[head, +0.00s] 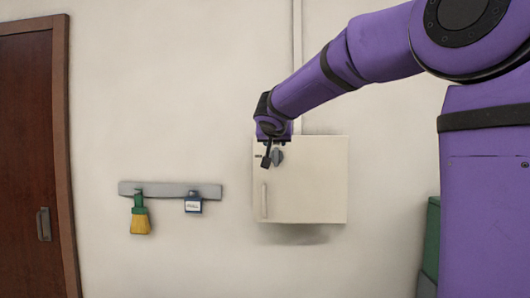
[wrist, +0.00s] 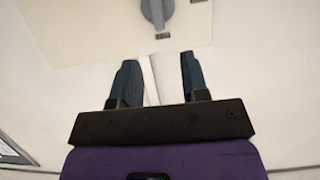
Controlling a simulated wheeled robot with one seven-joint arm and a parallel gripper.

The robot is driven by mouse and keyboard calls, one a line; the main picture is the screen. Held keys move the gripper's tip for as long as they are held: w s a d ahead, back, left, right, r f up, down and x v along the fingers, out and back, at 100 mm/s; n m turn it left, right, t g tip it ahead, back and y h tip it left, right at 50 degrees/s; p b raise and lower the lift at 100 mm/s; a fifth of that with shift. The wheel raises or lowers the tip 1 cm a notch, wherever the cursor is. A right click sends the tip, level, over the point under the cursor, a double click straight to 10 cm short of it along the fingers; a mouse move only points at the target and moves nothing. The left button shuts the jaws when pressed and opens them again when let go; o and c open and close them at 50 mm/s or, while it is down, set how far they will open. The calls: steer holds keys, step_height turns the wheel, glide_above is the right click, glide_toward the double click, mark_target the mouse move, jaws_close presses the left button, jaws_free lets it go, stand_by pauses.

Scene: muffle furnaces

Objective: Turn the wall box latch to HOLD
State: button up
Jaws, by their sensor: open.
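The cream wall box (head: 318,190) hangs on the wall in the head view. Its grey latch (head: 277,157) is a round knob near the upper left of the box front, partly hidden by my gripper. In the wrist view the latch (wrist: 157,10) is cut off by the top edge, its raised grip running roughly up and down the picture. A small dark label beside it is too small to read. My gripper (wrist: 158,58) is open and empty, its fingers apart from the latch. In the head view my gripper (head: 267,157) is in front of the box's upper left.
A pale vertical handle (head: 264,200) is at the box's lower left. Left of it, a grey wall rail (head: 170,188) holds a green-and-yellow brush (head: 140,215) and a small blue-and-white item (head: 193,203). A brown door (head: 28,150) is far left. A green object (head: 432,238) stands right.

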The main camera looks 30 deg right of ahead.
mark_target(276, 151)
steer(key=x, duration=1)
steer(key=shift+d+f, duration=0.1)
steer(key=shift+d, duration=0.05)
steer(key=shift+c, duration=0.2)
jaws_close()
